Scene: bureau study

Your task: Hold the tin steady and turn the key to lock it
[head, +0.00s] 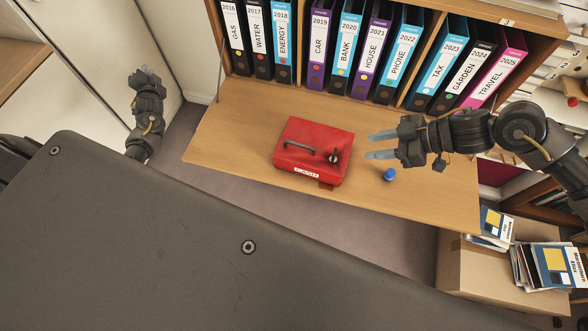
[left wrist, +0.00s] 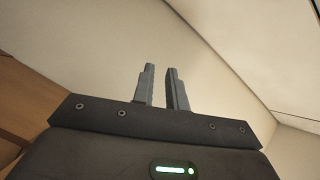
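A red cash tin (head: 312,135) with a grey carry handle and a white front label sits on the wooden desk flap (head: 230,130). A small dark key (head: 334,155) stands up from the right part of its lid. I cannot tell which way it is turned. My right gripper (head: 370,147) is open and empty just right of the tin, its fingers pointing left towards it, apart from it. My left gripper (head: 145,76) is off to the left, away from the flap. In the left wrist view its fingers (left wrist: 163,88) are apart with nothing between them.
A small blue object (head: 389,175) stands on the flap right of the tin, below my right gripper. A row of upright binders (head: 350,45) lines the shelf behind. A cardboard box (head: 480,265) with magazines stands at lower right. The flap's left part is clear.

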